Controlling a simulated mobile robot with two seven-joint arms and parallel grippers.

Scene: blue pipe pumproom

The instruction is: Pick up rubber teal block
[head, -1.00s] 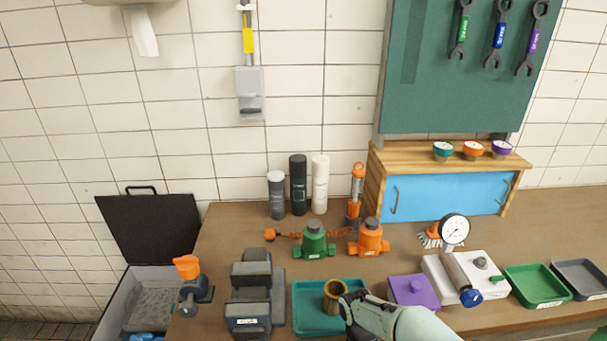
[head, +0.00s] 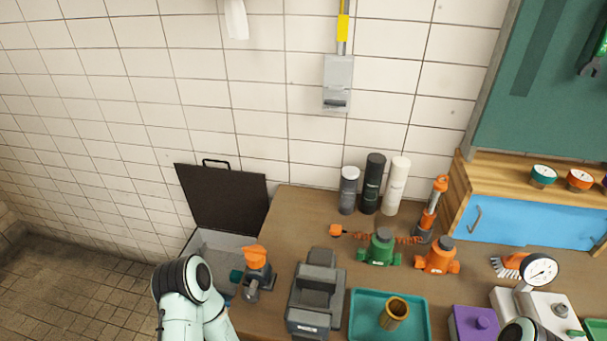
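I cannot clearly make out a rubber teal block. A small teal piece (head: 237,275) shows at the left end of the table, beside the orange-capped valve (head: 256,268); I cannot tell whether it is a separate thing. My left arm comes up at the lower left, close to the open case (head: 212,246), and hides part of it. A bit of my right arm shows at the bottom right.
A grey vise (head: 317,290) stands beside a teal tray (head: 361,318) with a brass cylinder (head: 394,312). Behind are green (head: 380,248) and orange (head: 437,256) valves and several bottles. A purple box (head: 474,324) and a gauge (head: 540,270) stand at the right.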

